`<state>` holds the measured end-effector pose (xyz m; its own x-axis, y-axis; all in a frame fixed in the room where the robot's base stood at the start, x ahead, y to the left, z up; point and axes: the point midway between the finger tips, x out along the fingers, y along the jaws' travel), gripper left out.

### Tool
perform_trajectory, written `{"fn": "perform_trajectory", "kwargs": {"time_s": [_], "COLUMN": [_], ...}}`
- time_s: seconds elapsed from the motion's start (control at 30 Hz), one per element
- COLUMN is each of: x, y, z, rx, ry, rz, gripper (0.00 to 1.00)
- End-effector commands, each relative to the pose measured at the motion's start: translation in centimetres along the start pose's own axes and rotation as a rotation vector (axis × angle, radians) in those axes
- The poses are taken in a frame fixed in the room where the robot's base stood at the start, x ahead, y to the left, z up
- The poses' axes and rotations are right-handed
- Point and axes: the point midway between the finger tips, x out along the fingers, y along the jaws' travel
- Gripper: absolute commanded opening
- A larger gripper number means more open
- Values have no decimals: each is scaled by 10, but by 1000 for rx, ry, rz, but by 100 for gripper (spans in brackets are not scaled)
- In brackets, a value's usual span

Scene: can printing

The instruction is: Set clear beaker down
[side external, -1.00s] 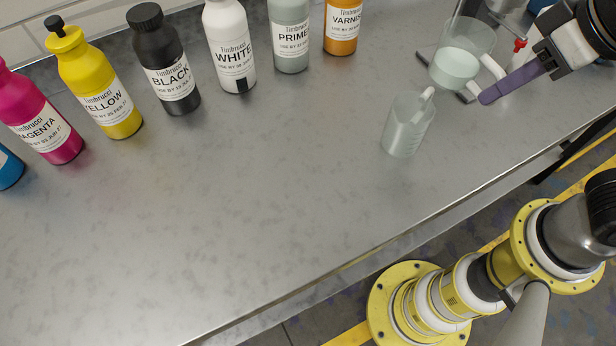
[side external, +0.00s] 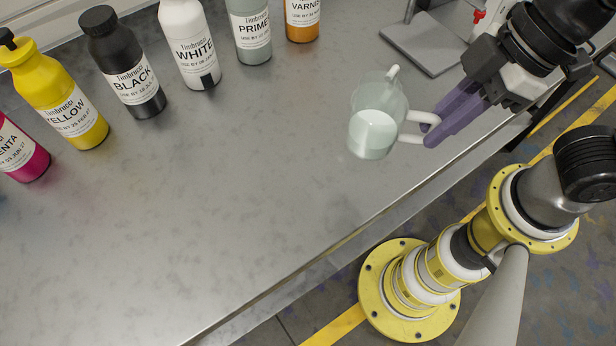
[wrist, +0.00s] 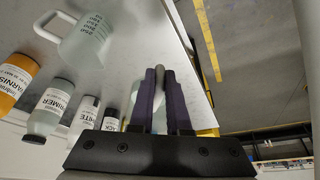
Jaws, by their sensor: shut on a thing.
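A clear beaker (side external: 371,135) with pale, whitish liquid hangs by its white handle (side external: 412,138) from my gripper (side external: 432,130) in the side view. The purple fingers are shut on that handle. Whether its base touches the table cannot be told. A second clear beaker (side external: 396,92) stands just behind it, partly hidden by it. In the wrist view my gripper (wrist: 163,72) has a pale piece between its fingers; most of the held beaker cannot be made out there. A graduated beaker (wrist: 88,42), seemingly the second one, shows at the upper left.
Labelled bottles, including yellow (side external: 62,100), black (side external: 125,70), white (side external: 190,50) and primer (side external: 250,35), line the back of the metal table (side external: 220,190). A grey plate (side external: 424,45) lies behind my gripper. The table's middle and front are clear.

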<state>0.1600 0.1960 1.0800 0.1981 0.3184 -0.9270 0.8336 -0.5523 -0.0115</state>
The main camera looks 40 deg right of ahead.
Motion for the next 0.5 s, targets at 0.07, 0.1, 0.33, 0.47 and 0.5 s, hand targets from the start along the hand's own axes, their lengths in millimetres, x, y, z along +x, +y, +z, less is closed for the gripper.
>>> {"fn": "perform_trajectory", "kwargs": {"time_s": [0.07,0.1,0.33,0.47,0.5], "x": [14,20,61,90,97], "y": [1,2,8,10,11], "z": [-11,-18,-57,-67,-70], "rx": [0,0,1,1,0], "ry": [-6,-6,-5,-6,-5], "rz": [-1,-1,-1,-1,0], "gripper": [0,0,0,0,0]}}
